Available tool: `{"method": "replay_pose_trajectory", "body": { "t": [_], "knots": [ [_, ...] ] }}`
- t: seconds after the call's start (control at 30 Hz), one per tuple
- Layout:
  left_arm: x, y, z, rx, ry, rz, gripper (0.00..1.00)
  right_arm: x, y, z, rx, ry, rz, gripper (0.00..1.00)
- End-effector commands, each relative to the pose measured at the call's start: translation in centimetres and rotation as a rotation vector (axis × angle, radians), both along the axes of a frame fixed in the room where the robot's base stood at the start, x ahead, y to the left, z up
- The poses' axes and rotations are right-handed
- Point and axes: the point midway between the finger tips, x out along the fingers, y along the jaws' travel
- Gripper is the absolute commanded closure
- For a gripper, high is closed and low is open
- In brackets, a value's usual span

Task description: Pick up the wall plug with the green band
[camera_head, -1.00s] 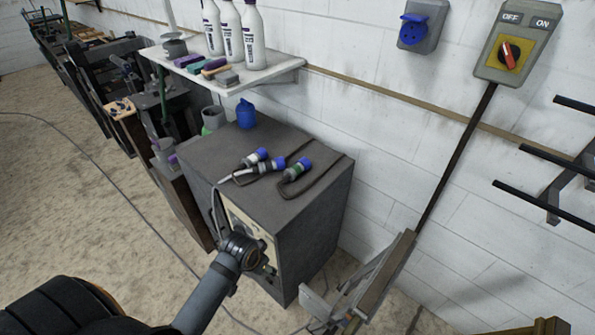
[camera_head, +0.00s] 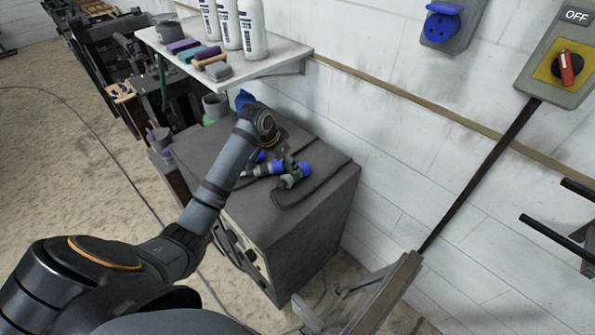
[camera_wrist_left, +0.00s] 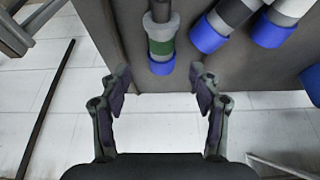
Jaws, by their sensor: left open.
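The wall plug with the green band (camera_head: 291,180) lies on top of the grey cabinet (camera_head: 318,193), its blue end toward the wall. In the left wrist view the green-banded plug (camera_wrist_left: 161,47) shows its blue end between and just beyond the fingertips. My left gripper (camera_wrist_left: 160,82) is open and empty, its two fingers apart on either side of the plug's line. In the head view my left arm reaches over the cabinet and the fingers are hard to make out beside the plugs. My right gripper is not in view.
Other blue-ended plugs, one (camera_wrist_left: 208,36) and another (camera_wrist_left: 270,33), lie close beside the green-banded one. A shelf (camera_head: 283,62) with white bottles (camera_head: 252,30) hangs above, behind the cabinet. The white wall with a blue socket (camera_head: 441,27) stands behind.

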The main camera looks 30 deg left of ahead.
Motion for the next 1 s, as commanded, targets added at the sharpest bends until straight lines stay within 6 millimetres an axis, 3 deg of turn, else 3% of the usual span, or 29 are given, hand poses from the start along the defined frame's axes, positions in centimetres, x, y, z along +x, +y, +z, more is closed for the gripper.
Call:
{"method": "replay_pose_trajectory", "body": {
  "t": [0.1, 0.2, 0.27, 0.37, 0.43, 0.53, 0.7, 0.93, 1.0],
  "knots": [
    [0.7, -0.4, -1.9, -0.004, 0.003, 0.000, 0.37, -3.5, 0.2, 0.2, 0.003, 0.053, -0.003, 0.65],
    [1.1, -0.5, -2.9, -0.001, 0.001, 0.001, 0.37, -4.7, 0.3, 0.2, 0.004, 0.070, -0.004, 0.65],
    [1.2, -0.5, -3.1, 0.000, 0.000, 0.000, 0.37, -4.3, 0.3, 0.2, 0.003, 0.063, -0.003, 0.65],
    [1.3, -0.5, -3.3, 0.000, 0.000, 0.000, 0.37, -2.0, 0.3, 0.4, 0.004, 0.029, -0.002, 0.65],
    [1.6, -0.6, -3.8, -0.002, 0.003, 0.000, 0.37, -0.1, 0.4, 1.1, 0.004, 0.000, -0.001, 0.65],
    [2.3, -0.8, -5.4, -0.003, 0.004, 0.000, 0.37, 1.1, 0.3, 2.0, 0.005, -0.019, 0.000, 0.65],
    [3.1, -1.0, -7.7, -0.001, 0.001, 0.000, 0.37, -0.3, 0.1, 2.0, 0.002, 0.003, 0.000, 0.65],
    [3.2, -1.0, -8.0, 0.001, 0.000, -0.001, 0.37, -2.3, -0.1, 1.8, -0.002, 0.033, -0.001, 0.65],
    [3.2, -1.0, -8.0, 0.001, 0.000, -0.001, 0.45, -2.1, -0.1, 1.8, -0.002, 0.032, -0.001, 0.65]
  ]
}}
